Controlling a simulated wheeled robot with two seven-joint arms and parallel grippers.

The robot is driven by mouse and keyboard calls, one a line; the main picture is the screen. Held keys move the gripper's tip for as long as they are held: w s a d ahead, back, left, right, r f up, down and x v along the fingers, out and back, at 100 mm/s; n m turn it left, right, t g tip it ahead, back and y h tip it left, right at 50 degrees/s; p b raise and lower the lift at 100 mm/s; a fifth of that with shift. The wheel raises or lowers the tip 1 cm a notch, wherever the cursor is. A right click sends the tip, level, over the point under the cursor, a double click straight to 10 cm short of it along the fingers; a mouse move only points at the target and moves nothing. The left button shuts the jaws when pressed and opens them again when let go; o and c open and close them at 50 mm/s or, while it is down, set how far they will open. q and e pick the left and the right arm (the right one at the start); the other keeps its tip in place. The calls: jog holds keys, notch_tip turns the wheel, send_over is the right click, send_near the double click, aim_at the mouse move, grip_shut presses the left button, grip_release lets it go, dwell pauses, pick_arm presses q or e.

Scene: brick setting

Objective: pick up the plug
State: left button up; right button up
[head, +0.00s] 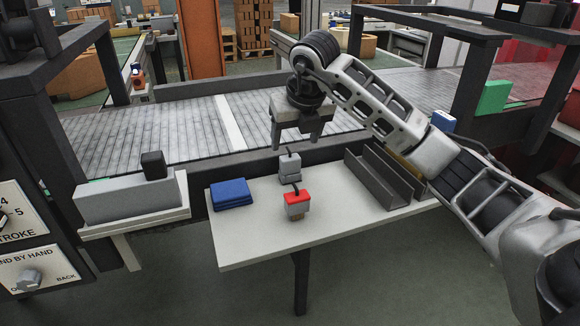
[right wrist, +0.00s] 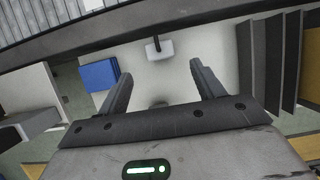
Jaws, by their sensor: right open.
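Two small blocks with dark cable-like stubs on top stand on the light table. One is pale grey (head: 289,167). I cannot tell for sure which is the plug. My right gripper (head: 298,138) hangs above and behind the grey block, jaws down, open and empty. In the right wrist view its fingers (right wrist: 158,76) are spread apart, and the grey block (right wrist: 160,50) shows beyond and between them. The red block is not seen there. My left gripper is not in view.
The light table (head: 257,235) also holds folded blue cloths or pads (head: 231,194) at left and a dark grey channel (head: 378,178) at right. A dark rail and a roller conveyor (head: 190,130) run behind it. A grey box (head: 125,199) stands on a side shelf.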

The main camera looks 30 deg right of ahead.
aim_at(290, 158)
jog(key=x, duration=0.9)
jog(key=shift+w, duration=0.25)
jog(key=shift+c, duration=0.4)
jog(key=shift+r, duration=0.1)
jog(key=c, duration=1)
